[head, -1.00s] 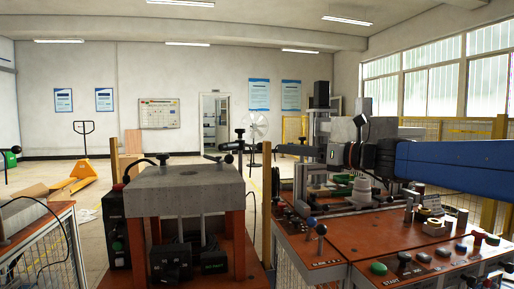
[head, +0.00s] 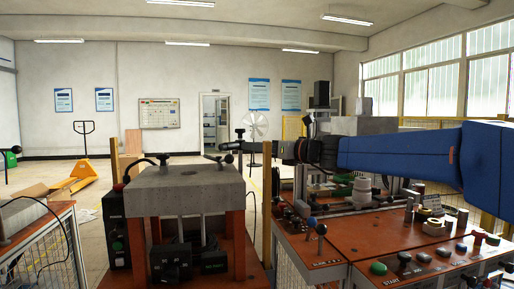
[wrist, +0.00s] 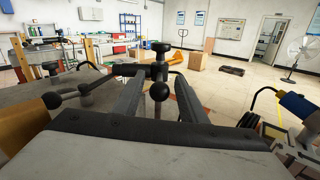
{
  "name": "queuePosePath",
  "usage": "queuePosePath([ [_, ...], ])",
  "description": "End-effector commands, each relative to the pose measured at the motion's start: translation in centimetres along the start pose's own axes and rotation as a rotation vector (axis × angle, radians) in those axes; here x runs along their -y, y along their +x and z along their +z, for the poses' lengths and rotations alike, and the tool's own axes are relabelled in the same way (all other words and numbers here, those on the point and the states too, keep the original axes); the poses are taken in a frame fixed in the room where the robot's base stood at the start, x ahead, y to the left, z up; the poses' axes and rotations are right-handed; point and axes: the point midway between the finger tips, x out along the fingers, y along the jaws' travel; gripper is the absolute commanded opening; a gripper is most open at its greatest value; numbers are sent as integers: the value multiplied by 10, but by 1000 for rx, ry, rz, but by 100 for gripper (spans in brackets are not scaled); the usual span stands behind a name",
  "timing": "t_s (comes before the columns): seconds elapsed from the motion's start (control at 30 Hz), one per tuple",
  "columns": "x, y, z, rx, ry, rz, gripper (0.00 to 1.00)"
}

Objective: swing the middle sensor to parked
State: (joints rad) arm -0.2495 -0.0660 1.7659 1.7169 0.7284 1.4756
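A black sensor post (wrist: 159,68) with a crossbar and ball knob stands in the middle of the wrist view; it also shows in the head view (head: 239,134), at the right end of the grey heater block (head: 185,186). I cannot tell for certain that it is the middle sensor. My gripper (wrist: 160,76) has its two fingers apart, one on each side of this post, with the ball knob between them. I see no clear contact. In the head view my gripper (head: 246,147) reaches in from the right at knob height. Another black sensor (head: 163,159) stands on the block's left part.
A control console (head: 430,250) with buttons and loose parts stands at the right, below my arm. A wire-fenced bench (head: 50,230) is at the far left. A yellow pallet jack (head: 84,172) and open floor lie behind the block.

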Motion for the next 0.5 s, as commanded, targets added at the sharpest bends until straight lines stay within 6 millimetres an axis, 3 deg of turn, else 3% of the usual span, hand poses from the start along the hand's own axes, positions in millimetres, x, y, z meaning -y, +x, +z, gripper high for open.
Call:
queuePosePath([
  [0.23, 0, 0, 0, 0, 0, 0, 36],
  [0.4, 0, 0, 0, 0, 0, 0, 0],
  [0.5, 0, 0, 0, 0, 0, 0, 0],
])
